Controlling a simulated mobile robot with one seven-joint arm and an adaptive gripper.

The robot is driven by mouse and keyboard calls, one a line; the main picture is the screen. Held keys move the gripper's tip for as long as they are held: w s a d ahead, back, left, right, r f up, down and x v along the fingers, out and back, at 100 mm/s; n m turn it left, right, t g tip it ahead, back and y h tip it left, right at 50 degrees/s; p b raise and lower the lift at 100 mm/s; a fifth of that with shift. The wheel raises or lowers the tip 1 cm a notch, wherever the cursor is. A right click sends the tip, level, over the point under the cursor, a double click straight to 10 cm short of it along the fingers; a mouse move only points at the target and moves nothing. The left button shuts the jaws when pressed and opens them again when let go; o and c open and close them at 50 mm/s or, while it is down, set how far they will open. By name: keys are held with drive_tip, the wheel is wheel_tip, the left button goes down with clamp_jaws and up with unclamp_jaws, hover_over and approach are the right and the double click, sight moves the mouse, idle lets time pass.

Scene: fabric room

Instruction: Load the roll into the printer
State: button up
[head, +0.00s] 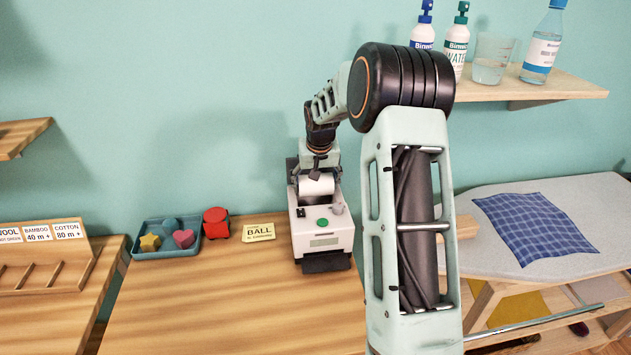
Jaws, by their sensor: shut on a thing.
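The printer (322,240) is a white box with a green button, standing on the wooden table against the wall. The white roll (314,187) is at the printer's upper rear part, with its curved side facing me. My gripper (319,172) is shut on the roll from above, its fingers small and partly dark in this view. I cannot tell whether the roll rests in the printer or hangs just above it. My arm reaches over from the right and hides some of the space beside the printer.
The front of the table (235,310) is clear. At right are an ironing board (480,258) with blue checked cloth (535,228) and a bottle shelf (580,88).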

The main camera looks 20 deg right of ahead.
drive_tip(key=shift+f, duration=0.35)
drive_tip(key=o, duration=1.5)
drive_tip(key=shift+r, duration=0.1)
drive_tip(key=v, duration=1.2)
